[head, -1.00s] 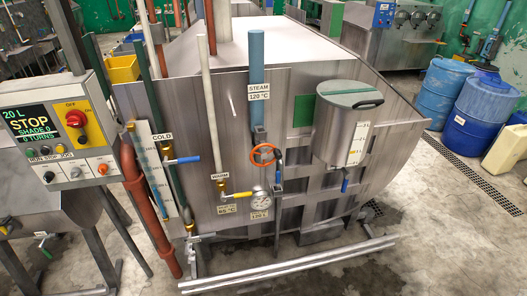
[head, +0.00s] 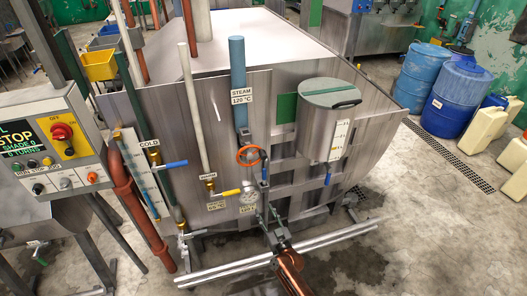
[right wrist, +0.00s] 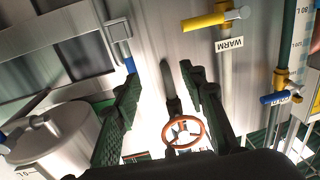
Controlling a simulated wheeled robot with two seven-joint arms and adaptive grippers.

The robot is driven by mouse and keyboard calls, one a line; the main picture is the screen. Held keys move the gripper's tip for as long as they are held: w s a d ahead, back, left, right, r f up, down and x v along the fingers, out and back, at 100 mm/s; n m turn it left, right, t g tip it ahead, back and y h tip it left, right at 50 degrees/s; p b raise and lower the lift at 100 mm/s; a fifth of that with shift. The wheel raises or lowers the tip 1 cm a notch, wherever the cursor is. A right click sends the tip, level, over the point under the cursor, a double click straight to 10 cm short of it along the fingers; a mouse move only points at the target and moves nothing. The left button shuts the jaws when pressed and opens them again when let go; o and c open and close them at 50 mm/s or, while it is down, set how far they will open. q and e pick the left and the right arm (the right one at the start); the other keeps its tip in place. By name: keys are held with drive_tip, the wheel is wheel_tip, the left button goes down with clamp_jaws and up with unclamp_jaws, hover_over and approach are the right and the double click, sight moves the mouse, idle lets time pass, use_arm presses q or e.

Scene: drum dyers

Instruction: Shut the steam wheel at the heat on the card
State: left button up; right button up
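The steam wheel (head: 248,155) is a small orange ring below the blue steam pipe (head: 237,80), on the front of the steel dye machine. A label (head: 241,96) on the pipe reads STEAM 120 °C. A round dial gauge (head: 248,197) sits below the wheel; its needle is too small to read. My right gripper (head: 267,213) is in front of the machine, below the wheel and apart from it. In the right wrist view the gripper (right wrist: 158,72) is open and empty, with the orange wheel (right wrist: 184,132) showing beyond and between its fingers. My left gripper is out of view.
A blue-handled COLD valve (head: 173,164) and a yellow-handled WARM valve (head: 229,192) flank the wheel's left. A lidded steel pot (head: 325,125) hangs at its right. A control box (head: 50,140) stands left. Metal rails (head: 330,243) run along the floor.

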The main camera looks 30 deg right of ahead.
sight(264, 158)
wheel_tip(264, 158, up, 23)
drive_tip(key=w+d+m+t+h+p, duration=0.2)
drive_tip(key=w+d+t+h, duration=0.1)
drive_tip(key=t+h, duration=0.1)
drive_tip(key=x, duration=0.5)
drive_tip(key=shift+w+r+p, duration=0.25)
drive_tip(key=shift+p, duration=0.05)
drive_tip(key=shift+w+d+r, duration=0.15)
drive_tip(key=shift+w, duration=0.5)
drive_tip(key=shift+c, duration=0.3)
clamp_jaws()
